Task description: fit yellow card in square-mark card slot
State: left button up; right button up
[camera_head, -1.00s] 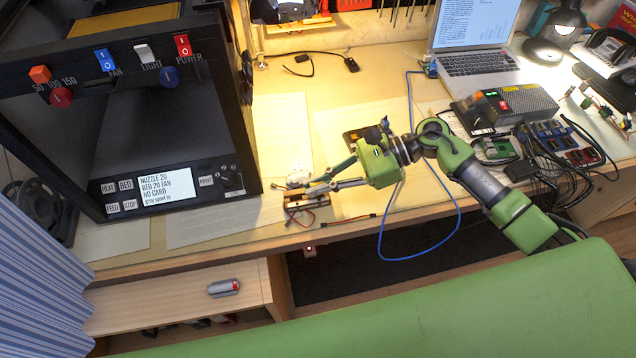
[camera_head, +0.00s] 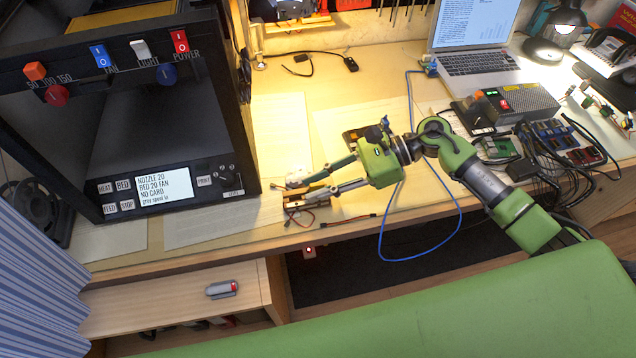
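My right gripper (camera_head: 309,189) reaches in from the right, low over the front of the bench. Its two fingers end at a small brown block with wires (camera_head: 304,202). A small yellowish-brown strip shows by the fingertips, too small to tell whether it is the yellow card or whether it is gripped. A small white object (camera_head: 298,177) lies just behind the tips. The printer (camera_head: 120,205) stands to the left, and its screen (camera_head: 163,187) reads NO CARD. I cannot make out a square-mark slot. My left gripper is not in view.
A blue cable (camera_head: 460,215) loops over the bench's front edge. Paper sheets (camera_head: 280,130) lie flat on the bench. A laptop (camera_head: 478,62), a grey box (camera_head: 517,101) and several wired boards crowd the right.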

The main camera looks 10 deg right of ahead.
jog(key=shift+d, duration=0.1)
jog(key=v, duration=1.2)
dwell(0.4)
